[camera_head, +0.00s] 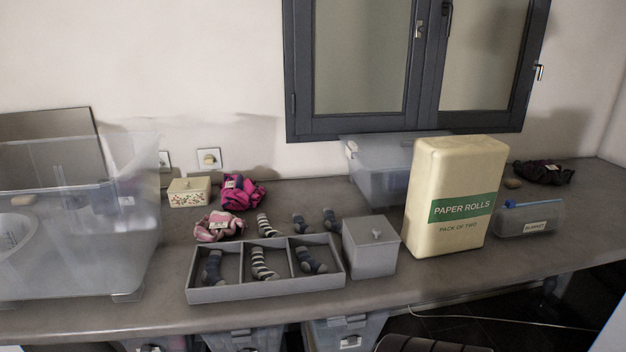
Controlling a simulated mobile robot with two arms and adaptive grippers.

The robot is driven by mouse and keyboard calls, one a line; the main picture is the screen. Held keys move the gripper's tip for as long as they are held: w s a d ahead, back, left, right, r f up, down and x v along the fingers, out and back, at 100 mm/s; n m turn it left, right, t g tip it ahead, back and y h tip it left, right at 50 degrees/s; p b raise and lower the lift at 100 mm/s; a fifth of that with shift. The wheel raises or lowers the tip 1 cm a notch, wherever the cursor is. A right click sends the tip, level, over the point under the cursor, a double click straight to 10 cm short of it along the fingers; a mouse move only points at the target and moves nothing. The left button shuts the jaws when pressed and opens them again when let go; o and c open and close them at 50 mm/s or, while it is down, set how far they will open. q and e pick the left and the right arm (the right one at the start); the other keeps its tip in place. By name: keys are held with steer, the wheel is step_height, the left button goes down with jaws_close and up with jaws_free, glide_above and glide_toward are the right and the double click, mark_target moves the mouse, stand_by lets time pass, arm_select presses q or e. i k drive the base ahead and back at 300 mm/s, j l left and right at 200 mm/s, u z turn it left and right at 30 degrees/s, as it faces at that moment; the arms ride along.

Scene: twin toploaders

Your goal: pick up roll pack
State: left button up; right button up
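The roll pack (455,185) is a tall, pale yellow block with a green band reading "PAPER ROLLS" and "PACK OF TWO" below it. It stands upright on the grey counter (350,300), right of the middle in the head view. Its base is near the counter's front part. Neither of my grippers shows in the head view, and nothing is seen touching the pack.
A grey lidded box (370,250) stands just left of the pack, and a rolled blanket pouch (528,219) lies to its right. A clear bin (372,165) is behind. A sock tray (265,285) and large clear tub (80,230) are further left.

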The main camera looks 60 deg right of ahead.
mark_target(454, 185)
steer(key=z, duration=2.75)
